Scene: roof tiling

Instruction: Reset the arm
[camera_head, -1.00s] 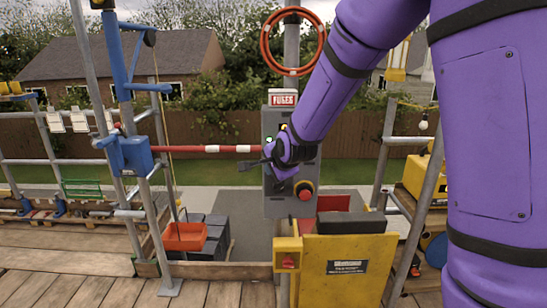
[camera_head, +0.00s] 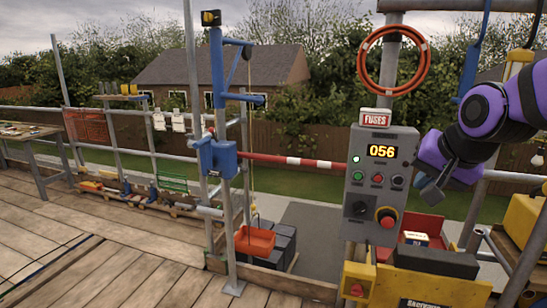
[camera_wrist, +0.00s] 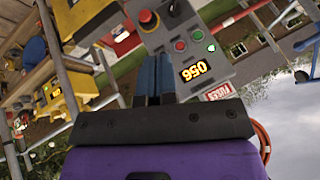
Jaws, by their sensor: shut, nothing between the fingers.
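My gripper (camera_head: 432,193) is at the right in the head view, at the end of my purple arm, beside the right edge of a grey control box (camera_head: 352,205). It is shut and empty. In the wrist view, the closed fingers (camera_wrist: 153,78) point toward the box (camera_wrist: 213,70), which appears upside down. The box has a display (camera_head: 382,151) reading 056, a lit green lamp, green and red buttons, a black rotary knob (camera_head: 361,209) and a red mushroom button (camera_head: 387,218). I cannot tell whether the gripper touches the box.
A yellow cabinet (camera_head: 420,287) stands below the box. A red and white barrier pole (camera_head: 300,162) runs left to a blue hoist (camera_head: 217,157) on a post. An orange tub (camera_head: 255,241) hangs beneath. An orange cable coil (camera_head: 394,61) hangs above. Wooden decking (camera_head: 120,265) at left is clear.

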